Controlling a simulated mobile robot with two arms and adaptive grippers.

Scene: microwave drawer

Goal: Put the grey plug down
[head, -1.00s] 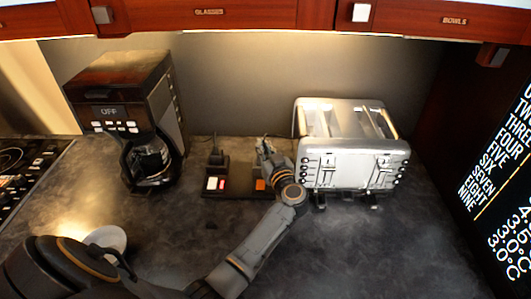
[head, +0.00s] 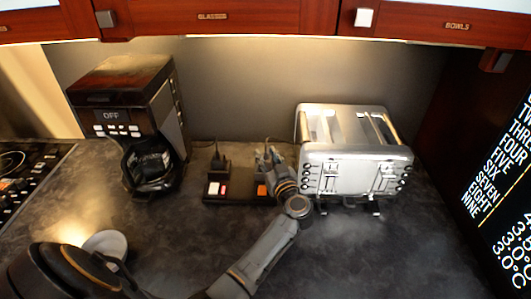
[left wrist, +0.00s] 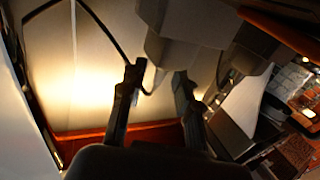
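My left gripper (head: 267,155) is at the right end of a dark power strip (head: 239,197), just left of the toaster. In the left wrist view its two fingers (left wrist: 156,72) stand apart, with pale wall showing between them. A grey block (left wrist: 183,42), which looks like the grey plug, is just beyond the fingertips. I cannot tell whether it is seated in a socket. In the head view the gripper largely hides this spot. A second dark plug (head: 217,158) stands upright on the strip's left part. My right gripper is not in view.
A silver toaster (head: 355,165) stands close to the gripper's right. A coffee maker (head: 125,95) with a glass carafe (head: 152,168) is at the left, beside a stove (head: 22,180). Cabinets (head: 250,15) hang above. The right front counter (head: 370,255) is clear. A dark cord (left wrist: 105,35) runs near the fingers.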

